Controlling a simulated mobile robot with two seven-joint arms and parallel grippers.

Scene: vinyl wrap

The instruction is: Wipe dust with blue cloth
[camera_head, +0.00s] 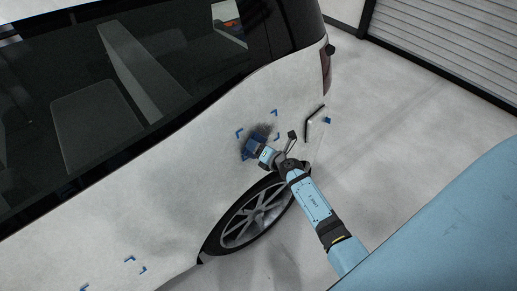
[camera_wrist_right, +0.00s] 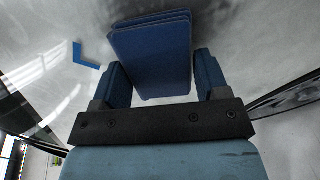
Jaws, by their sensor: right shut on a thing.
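The blue cloth (camera_head: 251,148) is a folded, flat blue pad at the lower left edge of the dust patch. My right gripper (camera_head: 262,153) is shut on it; in the right wrist view the cloth (camera_wrist_right: 152,50) sits between the two blue fingers (camera_wrist_right: 163,88). The dust (camera_head: 264,130) is a dark speckled smudge on the white car's side panel (camera_head: 215,125), above the rear wheel. Blue corner marks (camera_head: 274,113) frame it, and one corner mark also shows in the right wrist view (camera_wrist_right: 85,57). I cannot tell whether the cloth touches the panel. My left gripper is out of view.
Dark side windows (camera_head: 120,80) run along the car's upper side. More blue corner marks (camera_head: 129,259) are at the lower left. Open concrete floor (camera_head: 400,110) and a shutter door (camera_head: 460,35) are at the right.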

